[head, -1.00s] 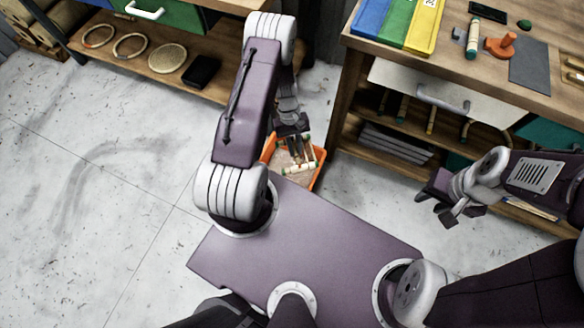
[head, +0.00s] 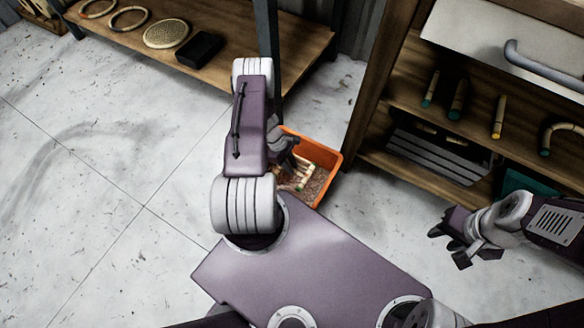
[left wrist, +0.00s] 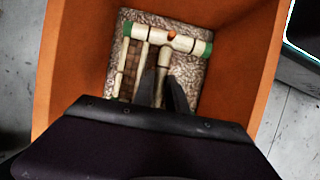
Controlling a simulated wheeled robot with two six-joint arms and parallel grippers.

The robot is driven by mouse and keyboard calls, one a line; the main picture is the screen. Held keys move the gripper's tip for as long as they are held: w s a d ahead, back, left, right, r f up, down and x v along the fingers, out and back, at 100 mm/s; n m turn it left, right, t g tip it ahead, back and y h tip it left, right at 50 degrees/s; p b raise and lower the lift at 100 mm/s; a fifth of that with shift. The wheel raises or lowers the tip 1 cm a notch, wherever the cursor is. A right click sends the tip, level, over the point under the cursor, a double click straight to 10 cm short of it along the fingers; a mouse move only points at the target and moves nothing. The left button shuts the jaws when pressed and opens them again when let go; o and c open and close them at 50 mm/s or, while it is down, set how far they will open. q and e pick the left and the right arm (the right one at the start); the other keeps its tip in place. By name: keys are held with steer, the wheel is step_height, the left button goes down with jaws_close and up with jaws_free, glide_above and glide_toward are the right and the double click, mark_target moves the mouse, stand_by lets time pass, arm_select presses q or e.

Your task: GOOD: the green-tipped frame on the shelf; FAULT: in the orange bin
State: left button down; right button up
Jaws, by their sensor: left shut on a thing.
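A pale rattan frame with green tips (left wrist: 190,42) is inside the orange bin (left wrist: 258,70) in the left wrist view. Its crossbar has a small orange-red spot near the middle. The frame (head: 308,172) also shows in the head view, partly behind my arm. My left gripper (left wrist: 163,84) is shut on a rod of the frame, below the crossbar. In the head view my left gripper (head: 288,160) is over the left part of the bin (head: 333,160). Whether the frame touches the bin's bottom I cannot tell. My right gripper (head: 452,244) is open and empty.
A wooden shelf unit (head: 400,175) at the right holds several green- or yellow-tipped pieces and grey slats. A low shelf (head: 240,62) at the back left holds rings, a woven disc (head: 166,33) and a black box (head: 200,49). The floor at left is clear.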

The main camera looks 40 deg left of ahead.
mark_target(294, 180)
arm_select(q)
step_height(294, 180, down, 6)
steer(key=b, duration=0.5)
steer(key=shift+f+b, duration=0.25)
steer(key=shift+b, duration=0.05)
steer(key=shift+f, duration=0.3)
steer(key=shift+f, duration=0.1)
stand_by(0.4)
steer(key=c, duration=1.3)
jaws_free()
steer(key=shift+o, duration=0.2)
step_height(294, 180, up, 9)
steer(key=p, duration=0.7)
steer(key=shift+p, duration=0.4)
